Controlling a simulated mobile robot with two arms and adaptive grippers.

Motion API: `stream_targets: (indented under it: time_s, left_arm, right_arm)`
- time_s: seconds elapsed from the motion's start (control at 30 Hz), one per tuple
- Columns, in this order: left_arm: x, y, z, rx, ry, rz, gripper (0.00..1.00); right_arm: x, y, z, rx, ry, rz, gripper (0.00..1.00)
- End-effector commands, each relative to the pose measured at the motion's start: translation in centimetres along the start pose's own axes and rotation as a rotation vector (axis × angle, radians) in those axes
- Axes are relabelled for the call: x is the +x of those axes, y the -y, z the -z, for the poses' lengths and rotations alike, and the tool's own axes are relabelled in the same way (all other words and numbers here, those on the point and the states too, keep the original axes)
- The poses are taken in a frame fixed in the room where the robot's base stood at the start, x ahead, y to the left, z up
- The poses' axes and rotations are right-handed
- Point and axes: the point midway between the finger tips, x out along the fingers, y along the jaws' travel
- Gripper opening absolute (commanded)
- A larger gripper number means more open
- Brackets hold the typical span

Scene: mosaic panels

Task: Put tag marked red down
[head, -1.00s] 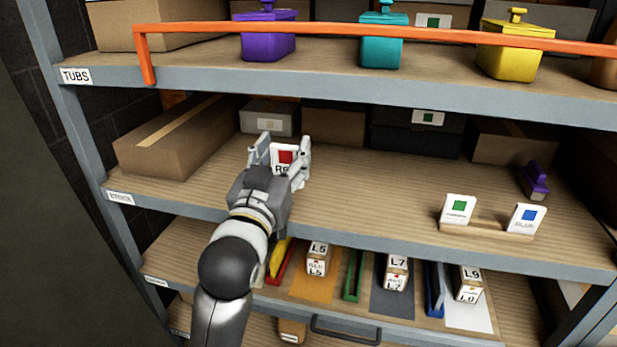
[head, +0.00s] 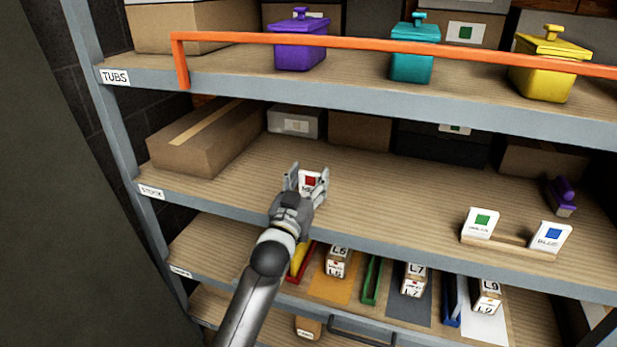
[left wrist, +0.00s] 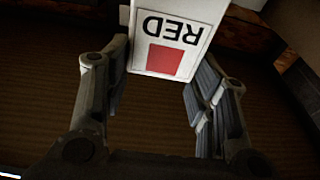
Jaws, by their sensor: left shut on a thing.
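The white tag marked RED (head: 311,182), with a red square, is between the fingers of my left gripper (head: 306,186) over the left-middle part of the middle shelf (head: 400,190). In the left wrist view the tag (left wrist: 177,40) shows upside down between the fingers (left wrist: 165,95). The left gripper is shut on it. The head view does not show clearly whether the tag's lower edge touches the shelf board. My right gripper is not in view.
A green-square tag (head: 481,223) and a blue-square tag (head: 549,237) stand at a wooden strip (head: 510,243) to the right. A purple item (head: 562,195) lies behind. A cardboard box (head: 205,140) is at left. The board between is clear. An orange rail (head: 370,45) fronts the upper shelf.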

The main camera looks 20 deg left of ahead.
Motion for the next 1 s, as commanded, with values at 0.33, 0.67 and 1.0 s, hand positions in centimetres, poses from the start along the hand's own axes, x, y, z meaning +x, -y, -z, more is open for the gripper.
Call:
stream_targets:
  time_s: [0.33,0.67,1.0]
  left_arm:
    - [-0.14,0.0,-0.52,0.0,-0.003,0.0,0.36]
    - [-0.19,0.0,-0.76,0.0,-0.002,0.0,0.74]
    - [-0.07,0.0,-0.16,0.0,-0.004,0.0,0.74]
  right_arm:
    - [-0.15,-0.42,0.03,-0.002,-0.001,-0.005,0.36]
    - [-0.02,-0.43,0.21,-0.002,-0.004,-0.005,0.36]
    - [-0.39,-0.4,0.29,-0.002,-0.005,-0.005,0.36]
